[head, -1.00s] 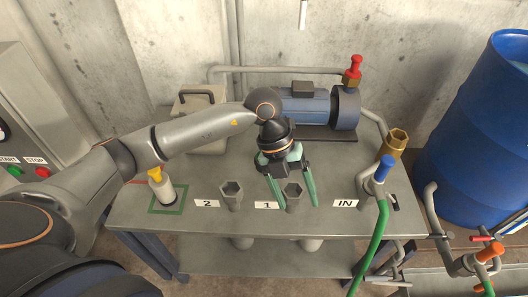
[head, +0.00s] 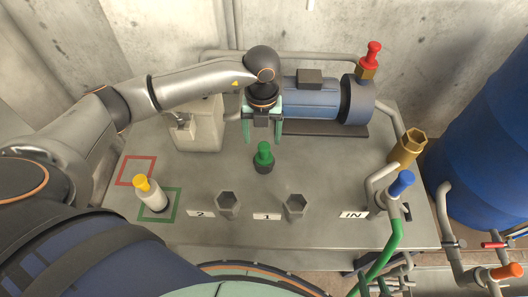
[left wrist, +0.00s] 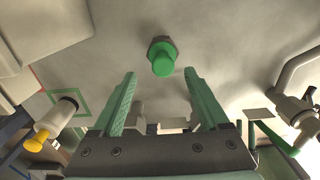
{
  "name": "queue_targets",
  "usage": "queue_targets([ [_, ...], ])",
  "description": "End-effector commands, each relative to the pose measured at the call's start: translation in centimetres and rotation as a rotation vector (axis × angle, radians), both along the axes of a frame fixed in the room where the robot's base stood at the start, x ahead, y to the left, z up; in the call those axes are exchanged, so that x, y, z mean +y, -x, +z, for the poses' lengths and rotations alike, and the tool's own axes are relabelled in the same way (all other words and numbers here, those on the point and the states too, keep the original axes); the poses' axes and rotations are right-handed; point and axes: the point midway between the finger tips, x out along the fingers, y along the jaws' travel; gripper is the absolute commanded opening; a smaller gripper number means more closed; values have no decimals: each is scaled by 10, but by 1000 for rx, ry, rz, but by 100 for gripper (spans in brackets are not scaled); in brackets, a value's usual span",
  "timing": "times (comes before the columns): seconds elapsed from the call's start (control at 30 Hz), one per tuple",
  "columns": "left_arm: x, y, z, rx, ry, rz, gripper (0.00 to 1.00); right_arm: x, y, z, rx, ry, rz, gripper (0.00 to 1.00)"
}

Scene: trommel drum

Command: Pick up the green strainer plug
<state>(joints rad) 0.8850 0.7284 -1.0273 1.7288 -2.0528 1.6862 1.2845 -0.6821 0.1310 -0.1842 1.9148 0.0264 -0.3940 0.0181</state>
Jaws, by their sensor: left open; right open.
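The green strainer plug (head: 264,153) stands upright on the grey bench, with a dark hexagonal base. It also shows in the left wrist view (left wrist: 161,57), just beyond and between the two fingertips in the picture. My left gripper (head: 262,138) is open and empty, with its green fingers pointing down. In the head view it is behind the plug, in front of the blue motor. In the left wrist view the left gripper (left wrist: 159,74) shows nothing between its fingers. My right gripper is not in view.
A yellow-topped white cylinder (head: 151,195) stands in a green square, near an empty red square (head: 136,170). Hexagonal sockets (head: 228,204) (head: 296,206) stand at the front.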

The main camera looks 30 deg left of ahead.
Motion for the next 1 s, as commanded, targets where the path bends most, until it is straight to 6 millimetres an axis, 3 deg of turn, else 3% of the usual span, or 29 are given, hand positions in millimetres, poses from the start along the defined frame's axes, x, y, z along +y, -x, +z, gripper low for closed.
queue_targets([
  [0.27, -2, 0, -24, 1, 2, -1, 77, 0, 0, 3, 1, 0, 0, 50],
  [0.5, -4, -1, -60, 2, 1, 0, 77, 0, 0, 7, 1, 0, 0, 50],
  [0.83, -4, -2, -68, -2, 1, -2, 77, 0, -1, 8, -1, 0, 0, 50],
  [1.0, -4, -2, -67, -2, 1, -1, 58, 0, -1, 8, -2, 0, 1, 50],
])
